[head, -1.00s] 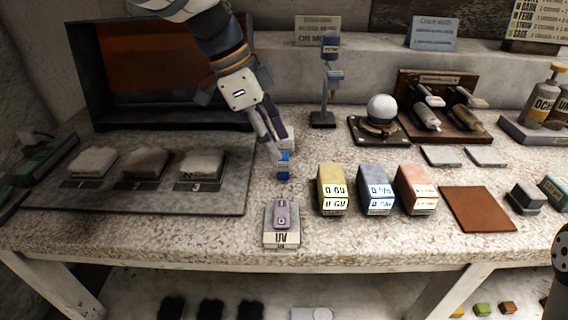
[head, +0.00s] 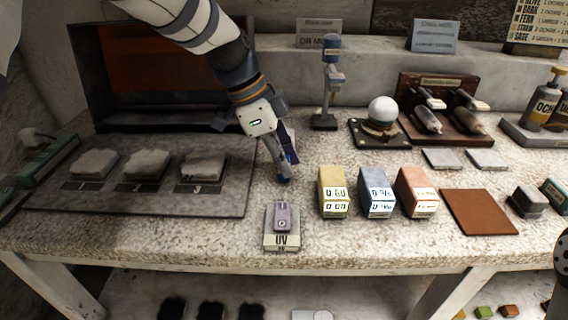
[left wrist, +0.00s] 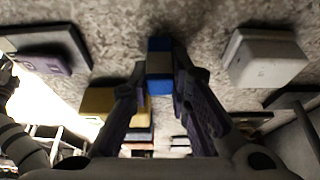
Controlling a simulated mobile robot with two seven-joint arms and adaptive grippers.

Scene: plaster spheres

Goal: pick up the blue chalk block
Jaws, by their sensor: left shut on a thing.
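The blue chalk block (left wrist: 159,45) shows in the left wrist view between my two left fingers, blue at both ends with a pale band around its middle. My left gripper (left wrist: 160,80) is shut on it. In the head view my left gripper (head: 285,178) hangs over the stone bench, pointing down, behind the UV stand. There its fingers mostly hide the block, and I cannot tell whether it touches the bench.
A purple UV lamp (head: 282,217) lies on a white stand in front. Yellow (head: 333,185), blue-grey (head: 376,185) and pink (head: 416,185) boxes stand to the right. A grey tray (head: 240,190) with white blocks lies left. A post stand (head: 324,120) is behind.

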